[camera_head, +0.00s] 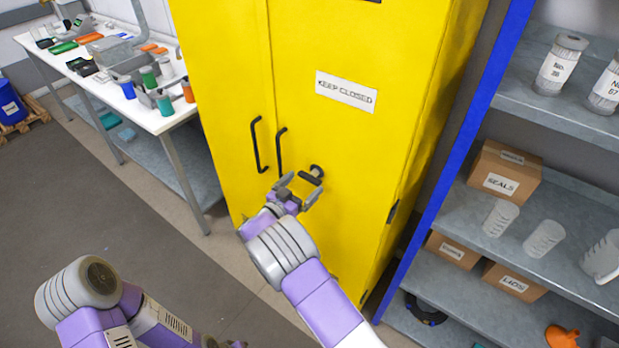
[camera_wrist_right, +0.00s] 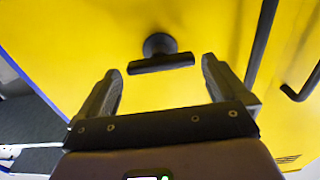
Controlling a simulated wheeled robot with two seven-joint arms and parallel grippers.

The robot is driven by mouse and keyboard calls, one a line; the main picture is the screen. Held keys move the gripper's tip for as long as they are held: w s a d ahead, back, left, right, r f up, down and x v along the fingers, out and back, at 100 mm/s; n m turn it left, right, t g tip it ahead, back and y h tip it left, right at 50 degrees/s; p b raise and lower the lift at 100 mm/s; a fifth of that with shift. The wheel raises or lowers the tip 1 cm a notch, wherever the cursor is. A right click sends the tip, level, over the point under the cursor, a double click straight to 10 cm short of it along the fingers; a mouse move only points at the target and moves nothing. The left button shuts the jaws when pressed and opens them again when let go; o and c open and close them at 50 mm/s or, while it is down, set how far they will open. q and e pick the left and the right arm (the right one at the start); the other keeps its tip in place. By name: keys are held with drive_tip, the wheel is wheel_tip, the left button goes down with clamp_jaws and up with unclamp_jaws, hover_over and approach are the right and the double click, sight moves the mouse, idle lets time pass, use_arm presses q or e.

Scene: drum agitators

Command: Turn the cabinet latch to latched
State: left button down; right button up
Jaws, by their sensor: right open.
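The yellow cabinet (camera_head: 228,60) stands upright with both doors closed. Its latch (camera_head: 311,174) is a dark T-shaped knob on the right door, right of the door handles. In the right wrist view the latch (camera_wrist_right: 161,64) shows as a round stem with a crossbar, nearly level in that picture. My right gripper (camera_head: 300,185) is open and empty, just in front of the latch. In the right wrist view its fingertips (camera_wrist_right: 160,68) stand either side of the crossbar, with a gap at each end. My left arm shows at the lower left, but its gripper is not visible.
Two black door handles (camera_head: 256,145) (camera_head: 280,150) are left of the latch. A blue-framed shelf (camera_head: 480,110) with boxes and jars stands close on the right. A cluttered white workbench (camera_head: 150,118) is at the left. The floor in front is clear.

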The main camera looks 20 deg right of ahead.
sight(310, 177)
drive_tip(key=shift+x, duration=2)
